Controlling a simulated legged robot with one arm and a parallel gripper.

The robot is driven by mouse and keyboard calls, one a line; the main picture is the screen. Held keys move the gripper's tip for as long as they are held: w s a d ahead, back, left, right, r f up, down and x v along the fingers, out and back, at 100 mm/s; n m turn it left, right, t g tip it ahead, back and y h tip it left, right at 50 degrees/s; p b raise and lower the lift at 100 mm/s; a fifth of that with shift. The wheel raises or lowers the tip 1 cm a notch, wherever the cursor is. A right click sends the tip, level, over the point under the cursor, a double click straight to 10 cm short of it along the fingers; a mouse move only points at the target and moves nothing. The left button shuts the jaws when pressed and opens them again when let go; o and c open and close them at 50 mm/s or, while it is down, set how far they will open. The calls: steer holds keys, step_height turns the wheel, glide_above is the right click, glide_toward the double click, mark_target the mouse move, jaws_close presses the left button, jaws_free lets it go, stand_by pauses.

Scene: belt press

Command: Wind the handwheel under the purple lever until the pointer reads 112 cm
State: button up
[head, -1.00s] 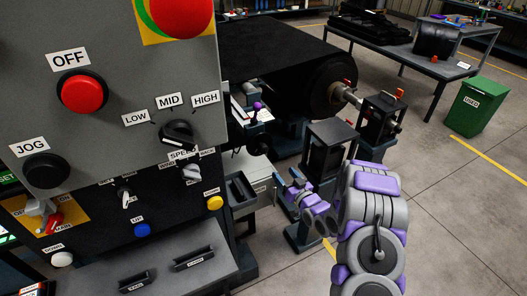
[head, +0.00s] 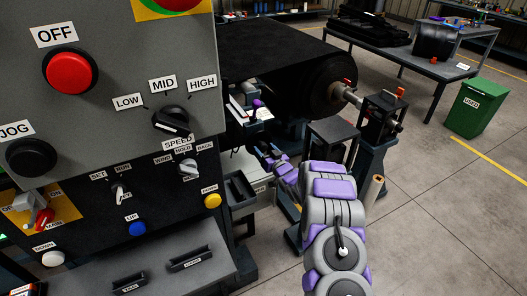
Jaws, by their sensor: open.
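The purple lever (head: 257,103) is a small knob just right of the control panel, in front of the black belt roll. A white plate (head: 264,114) lies beside it; any scale or pointer reading is too small to make out. The handwheel under the lever is dark and mostly lost behind the panel edge and my gripper. My gripper (head: 266,152), grey and purple, is open just below the lever, close to where the handwheel sits. I cannot tell whether it touches the wheel.
The grey control panel (head: 110,110) with knobs and buttons fills the left. The belt roll (head: 333,84) and its dark stand (head: 385,120) are behind my arm. A green bin (head: 478,107) and a table (head: 420,62) stand at right. Floor at lower right is clear.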

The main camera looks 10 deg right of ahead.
steer(key=shift+w+a+r, duration=0.1)
steer(key=shift+w+a, duration=0.1)
steer(key=shift+w, duration=0.3)
steer(key=shift+c, duration=0.3)
steer(key=c, duration=1)
